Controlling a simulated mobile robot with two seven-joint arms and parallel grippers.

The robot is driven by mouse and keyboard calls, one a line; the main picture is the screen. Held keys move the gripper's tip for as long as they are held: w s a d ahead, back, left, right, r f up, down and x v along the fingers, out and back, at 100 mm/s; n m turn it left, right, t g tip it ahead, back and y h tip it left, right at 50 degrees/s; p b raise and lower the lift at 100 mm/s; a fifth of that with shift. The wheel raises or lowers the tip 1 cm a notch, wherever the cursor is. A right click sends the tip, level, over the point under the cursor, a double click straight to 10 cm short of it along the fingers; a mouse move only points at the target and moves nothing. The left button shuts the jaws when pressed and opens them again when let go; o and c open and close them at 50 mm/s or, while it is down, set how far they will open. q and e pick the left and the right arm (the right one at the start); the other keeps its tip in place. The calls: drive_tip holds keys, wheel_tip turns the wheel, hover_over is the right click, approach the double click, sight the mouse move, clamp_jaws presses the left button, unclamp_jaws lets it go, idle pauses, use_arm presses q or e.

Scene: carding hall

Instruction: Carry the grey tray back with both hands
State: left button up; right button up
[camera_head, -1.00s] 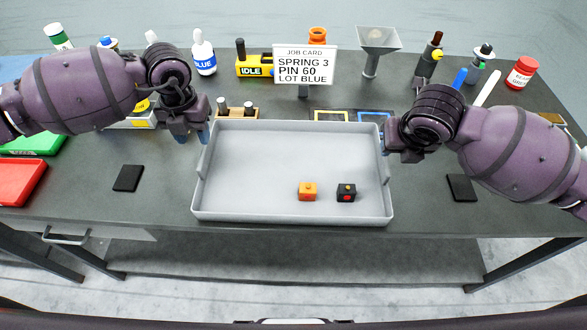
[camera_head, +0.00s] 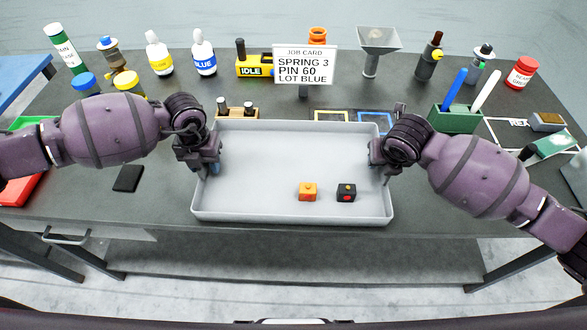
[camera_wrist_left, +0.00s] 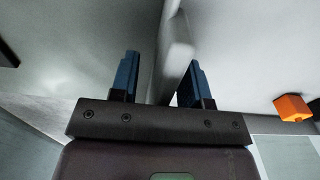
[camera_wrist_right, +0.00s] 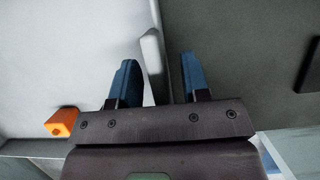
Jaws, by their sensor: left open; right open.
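The grey tray (camera_head: 280,208) lies on the dark table with an orange block (camera_head: 307,192) and a black block with a red dot (camera_head: 346,193) inside. My left gripper (camera_head: 207,170) is at the tray's left side. In the left wrist view its open blue fingers (camera_wrist_left: 160,82) stand on either side of the tray's wall and handle (camera_wrist_left: 177,50). My right gripper (camera_head: 381,168) is at the tray's right side. In the right wrist view its open fingers (camera_wrist_right: 157,80) straddle the handle (camera_wrist_right: 151,52). Neither gripper is closed on the tray.
A job card (camera_head: 305,66) stands behind the tray, with a yellow IDLE box (camera_head: 255,66), bottles and a funnel (camera_head: 379,45) along the back. A yellow frame and a blue frame (camera_head: 375,116) lie just behind the tray. Dark pads (camera_head: 128,178) lie beside it.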

use_arm(q)
clamp_jaws()
use_arm(e)
clamp_jaws()
use_arm(q)
drive_tip(key=shift+r, duration=0.1)
use_arm(e)
drive_tip(key=shift+r, duration=0.15)
